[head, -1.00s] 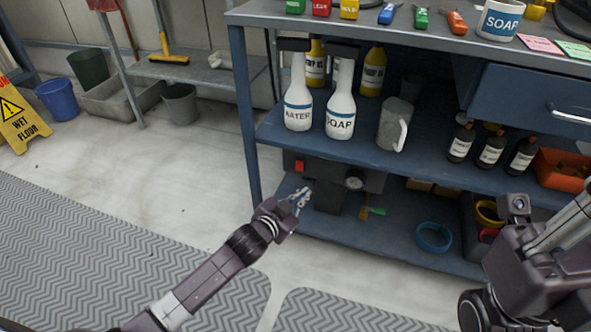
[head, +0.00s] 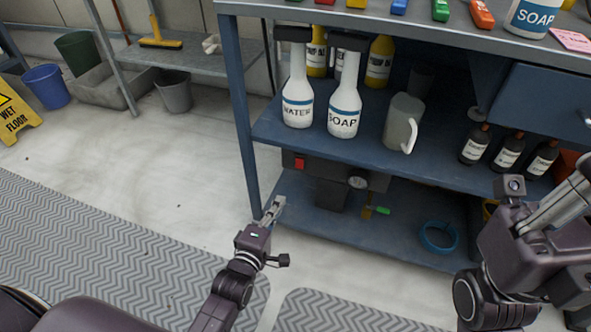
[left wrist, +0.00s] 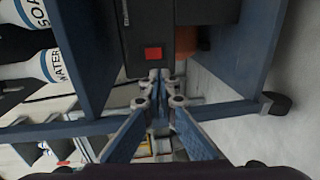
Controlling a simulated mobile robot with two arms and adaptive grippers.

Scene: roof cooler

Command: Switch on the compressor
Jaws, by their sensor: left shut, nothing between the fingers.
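The compressor (head: 335,180) is a dark box under the middle shelf of the blue workbench. It has a red switch (head: 299,163) on its left front and a round gauge (head: 357,182) to the right. My left gripper (head: 278,203) is shut and empty, in front of and below the switch in the head view. In the left wrist view the closed fingertips (left wrist: 160,76) lie just below the red switch (left wrist: 153,54) in the picture; whether they touch the compressor (left wrist: 145,25), I cannot tell. My right gripper is not in view; only part of that arm shows at right.
The workbench leg (head: 242,120) stands just left of my left gripper. Above, the middle shelf (head: 285,140) holds water and soap bottles and a grey jug (head: 402,122). A blue ring (head: 438,237) lies on the lower shelf.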

